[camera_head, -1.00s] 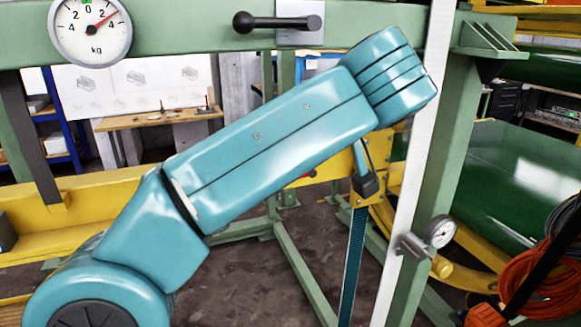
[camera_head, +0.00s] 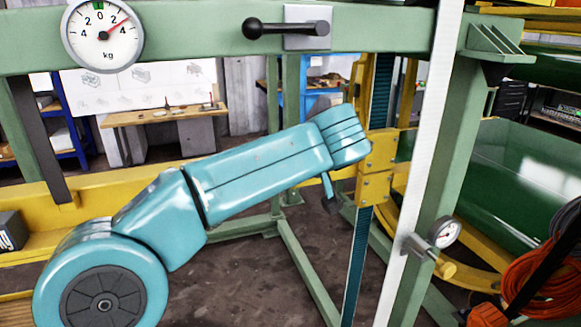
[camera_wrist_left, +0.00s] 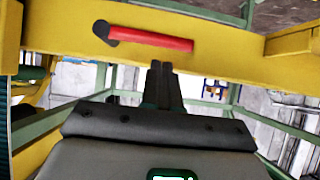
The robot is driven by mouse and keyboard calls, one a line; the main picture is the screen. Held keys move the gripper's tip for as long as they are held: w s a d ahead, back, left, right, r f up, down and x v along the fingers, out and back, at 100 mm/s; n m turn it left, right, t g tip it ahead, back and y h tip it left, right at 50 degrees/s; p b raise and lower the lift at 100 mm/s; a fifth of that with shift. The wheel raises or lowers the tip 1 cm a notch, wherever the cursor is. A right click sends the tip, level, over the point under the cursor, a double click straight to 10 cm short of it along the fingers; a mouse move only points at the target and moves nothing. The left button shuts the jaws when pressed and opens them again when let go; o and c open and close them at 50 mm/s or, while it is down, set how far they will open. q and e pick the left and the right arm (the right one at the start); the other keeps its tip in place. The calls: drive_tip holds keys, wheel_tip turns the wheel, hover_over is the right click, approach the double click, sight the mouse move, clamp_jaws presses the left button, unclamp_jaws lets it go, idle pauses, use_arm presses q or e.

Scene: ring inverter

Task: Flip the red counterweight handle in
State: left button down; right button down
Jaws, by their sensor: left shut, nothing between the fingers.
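The red counterweight handle (camera_wrist_left: 150,39) shows in the left wrist view, on the face of a yellow beam (camera_wrist_left: 225,58). It lies nearly level along the beam, with a dark end at its left and the red grip running right. My left gripper (camera_wrist_left: 160,66) is shut and empty, its fingertips pointing at the beam just below the red grip. I cannot tell whether they touch it. In the head view my left arm hides the handle and most of the gripper. My right gripper is not in view.
A dial gauge marked kg (camera_head: 102,33) and a black lever (camera_head: 285,27) sit on the green crossbeam. A white upright strip (camera_head: 415,180) and a small gauge (camera_head: 443,232) stand at the right. Orange cable (camera_head: 540,270) hangs at the lower right.

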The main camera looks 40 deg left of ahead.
use_arm(q)
drive_tip(key=shift+a+f, duration=0.1)
drive_tip(key=shift+f, duration=0.7)
drive_tip(key=w+d+f+n+t+b, duration=0.1)
drive_tip(key=f+n+t+b, duration=0.4)
drive_tip(key=b, duration=1.4)
drive_tip(key=w+d+f+n+t+h+b, duration=0.1)
drive_tip(key=f+n+t+b, duration=0.4)
drive_tip(key=b, duration=1.4)
drive_tip(key=shift+w+f+h, duration=0.25)
drive_tip(key=shift+w+h, duration=0.05)
drive_tip(key=shift+w, duration=0.55)
drive_tip(key=shift+a, duration=0.15)
